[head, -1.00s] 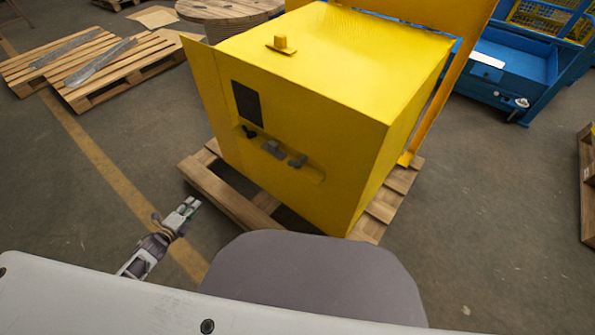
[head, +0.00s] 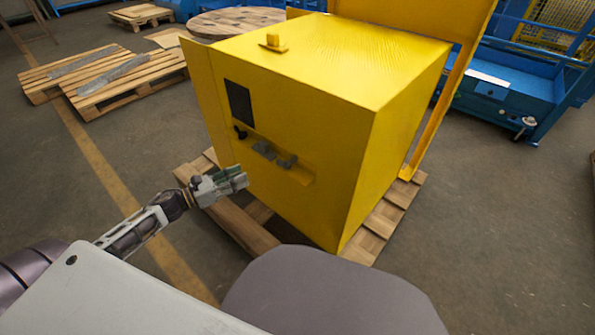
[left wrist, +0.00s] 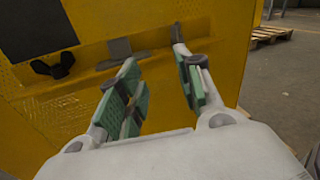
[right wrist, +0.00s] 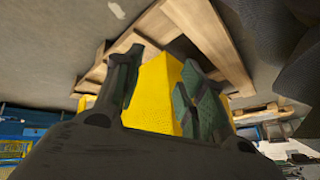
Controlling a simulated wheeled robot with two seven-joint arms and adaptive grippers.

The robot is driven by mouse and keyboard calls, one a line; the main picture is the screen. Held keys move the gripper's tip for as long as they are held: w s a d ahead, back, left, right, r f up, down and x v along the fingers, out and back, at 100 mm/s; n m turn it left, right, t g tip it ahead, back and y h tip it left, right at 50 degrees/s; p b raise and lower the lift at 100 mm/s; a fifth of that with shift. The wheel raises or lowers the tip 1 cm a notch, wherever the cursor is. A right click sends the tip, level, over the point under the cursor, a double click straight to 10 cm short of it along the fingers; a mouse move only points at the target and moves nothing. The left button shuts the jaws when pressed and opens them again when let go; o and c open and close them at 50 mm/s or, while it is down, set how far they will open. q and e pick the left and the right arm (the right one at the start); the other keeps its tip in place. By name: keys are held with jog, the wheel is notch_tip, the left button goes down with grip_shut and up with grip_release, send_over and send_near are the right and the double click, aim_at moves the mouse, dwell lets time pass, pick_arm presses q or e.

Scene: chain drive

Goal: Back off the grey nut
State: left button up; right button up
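Several small fittings sit in a recess on the front of the yellow machine housing (head: 300,130). They are a dark winged nut (head: 240,132), a grey block (head: 264,150) and a second grey piece (head: 287,162). I cannot tell for sure which one is the grey nut. In the left wrist view the dark winged nut (left wrist: 52,68) is at left, the grey block (left wrist: 121,50) is in the middle, and the second grey piece (left wrist: 178,36) is partly behind a finger. My left gripper (head: 238,178) is open and empty, in front of the recess. My right gripper (right wrist: 160,80) is open and empty.
The housing stands on a wooden pallet (head: 226,218), whose boards stick out in front. A black panel (head: 238,102) is above the fittings. Other pallets (head: 112,85) lie at the left and a blue cart (head: 500,98) stands at the right.

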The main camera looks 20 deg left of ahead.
aim_at(278, 165)
pick_arm(q)
jog(key=d+m, duration=0.1)
jog(key=d+r+m+h, duration=0.1)
jog(key=d, duration=0.1)
jog(key=shift+g, duration=0.4)
pick_arm(e)
jog(key=shift+s+d+r, duration=0.2)
jog(key=shift+d+r, duration=0.25)
jog(key=shift+r, duration=0.15)
pick_arm(q)
jog(key=shift+w+d+b, duration=0.1)
jog(key=shift+w+b, duration=0.05)
jog(key=shift+b, duration=0.15)
pick_arm(e)
jog(key=shift+f, duration=0.15)
pick_arm(q)
jog(key=shift+b+x, duration=1.25)
jog(key=shift+x, duration=2.5)
jog(key=shift+b+x, duration=0.75)
jog(key=shift+x, duration=1.7)
jog(key=shift+w+d+r, duration=0.1)
jog(key=shift+w+d, duration=0.15)
jog(key=shift+w, duration=0.05)
pick_arm(e)
jog(key=shift+t+y, duration=0.3)
jog(key=shift+t, duration=0.1)
jog(key=f, duration=0.2)
jog(key=a+f, duration=0.1)
jog(key=f, duration=0.2)
jog(key=shift+w, duration=0.2)
